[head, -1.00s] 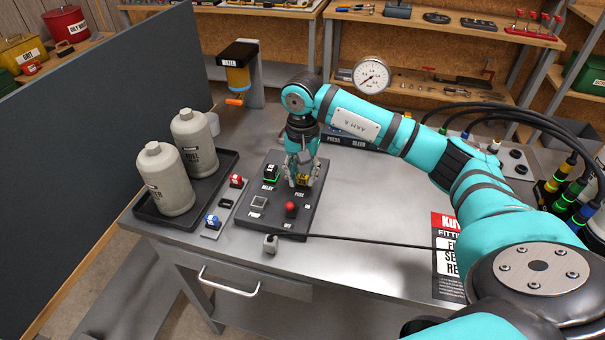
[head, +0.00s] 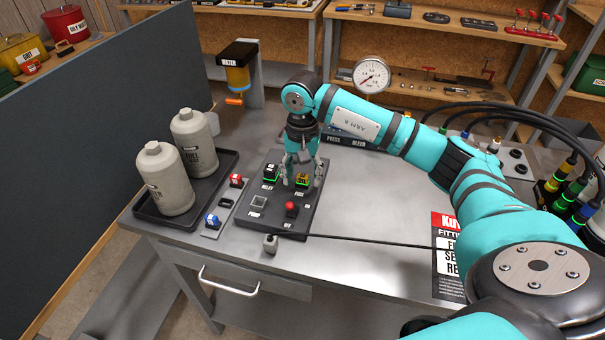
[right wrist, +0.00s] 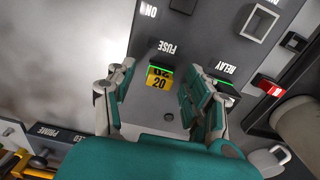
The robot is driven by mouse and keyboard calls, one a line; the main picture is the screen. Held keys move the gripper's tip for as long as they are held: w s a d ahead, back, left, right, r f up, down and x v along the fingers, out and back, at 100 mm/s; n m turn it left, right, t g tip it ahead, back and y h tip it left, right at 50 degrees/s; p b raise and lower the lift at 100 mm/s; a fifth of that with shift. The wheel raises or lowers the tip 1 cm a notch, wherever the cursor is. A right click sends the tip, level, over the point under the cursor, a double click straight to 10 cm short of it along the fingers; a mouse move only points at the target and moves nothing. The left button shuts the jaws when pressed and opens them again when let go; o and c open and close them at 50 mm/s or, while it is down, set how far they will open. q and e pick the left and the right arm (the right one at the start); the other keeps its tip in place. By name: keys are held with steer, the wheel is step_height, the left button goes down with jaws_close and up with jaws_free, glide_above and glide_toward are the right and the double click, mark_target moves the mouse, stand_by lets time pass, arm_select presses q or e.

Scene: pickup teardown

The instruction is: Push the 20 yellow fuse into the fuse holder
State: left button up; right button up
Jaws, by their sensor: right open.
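The yellow 20 fuse (head: 302,180) sits in the fuse holder at the right of the dark panel (head: 268,215), beside the FUSE label. In the right wrist view the fuse (right wrist: 159,82) shows its 20 upright, with a lit green strip of the fuse holder (right wrist: 161,68) along its edge. My right gripper (head: 302,170) points down over the fuse with its fingers spread. In the right wrist view, a finger stands on each side with a gap to the fuse. How deep the fuse sits is hard to tell. My left gripper is out of view.
The black relay (head: 270,172) with a green glow stands left of the fuse, and a red button (head: 291,208) sits in front. A small strip (head: 224,203) holds red and blue parts. Two bottles stand in a black tray (head: 150,213). A cable crosses the table front.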

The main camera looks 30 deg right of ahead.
mark_target(302, 177)
step_height(302, 177, up, 12)
stand_by(0.4)
steer(key=shift+f, duration=0.1)
